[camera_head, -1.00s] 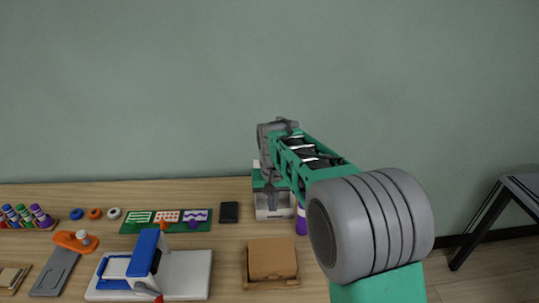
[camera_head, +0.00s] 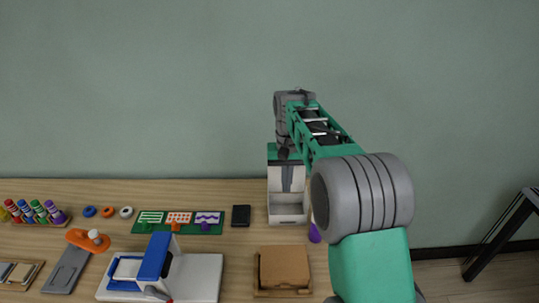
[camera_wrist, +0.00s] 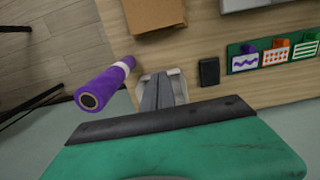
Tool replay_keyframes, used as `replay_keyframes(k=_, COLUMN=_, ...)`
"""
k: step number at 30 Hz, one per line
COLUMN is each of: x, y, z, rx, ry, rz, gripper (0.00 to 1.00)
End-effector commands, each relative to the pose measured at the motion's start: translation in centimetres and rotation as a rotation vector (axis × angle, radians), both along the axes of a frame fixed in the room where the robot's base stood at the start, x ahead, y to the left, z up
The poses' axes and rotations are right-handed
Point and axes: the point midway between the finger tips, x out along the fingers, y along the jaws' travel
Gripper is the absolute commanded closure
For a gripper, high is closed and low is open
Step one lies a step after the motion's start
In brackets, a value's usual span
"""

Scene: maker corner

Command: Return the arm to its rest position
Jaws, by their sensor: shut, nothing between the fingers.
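My arm, green and grey, reaches forward over the right part of the wooden workbench in the head view. My gripper (camera_head: 287,180) hangs down from its far end, in front of a small white open box (camera_head: 288,213). In the wrist view my gripper (camera_wrist: 158,92) shows as two grey fingers pressed together with nothing between them. The white box (camera_wrist: 178,84) lies behind the fingertips, partly hidden. I cannot tell the exact gap between the fingers and the box.
A purple cylinder with a white band (camera_wrist: 107,83) stands close beside the fingers. A cardboard box (camera_head: 284,266), black block (camera_head: 241,215) and green board with patterned cards (camera_head: 180,227) are nearby. A blue-and-white device (camera_head: 156,262) sits left. A dark-legged stool (camera_head: 500,235) stands right.

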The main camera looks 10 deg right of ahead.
Motion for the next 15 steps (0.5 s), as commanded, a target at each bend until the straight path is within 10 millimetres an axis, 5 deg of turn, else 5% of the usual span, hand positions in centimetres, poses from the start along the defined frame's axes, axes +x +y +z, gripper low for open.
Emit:
replay_keyframes(k=3, x=1.4, y=0.0, z=0.0, rx=-0.003, ry=-0.060, rz=0.046, gripper=1.00)
replay_keyframes(k=5, x=1.4, y=0.0, z=-2.0, rx=-0.003, ry=-0.074, rz=0.073, gripper=1.00)
replay_keyframes(k=9, x=-3.2, y=0.2, z=-8.2, rx=0.005, ry=-0.001, rz=0.110, gripper=1.00)
replay_keyframes(k=15, x=-12.8, y=1.0, z=-9.6, rx=0.002, ry=-0.001, rz=0.154, gripper=1.00)
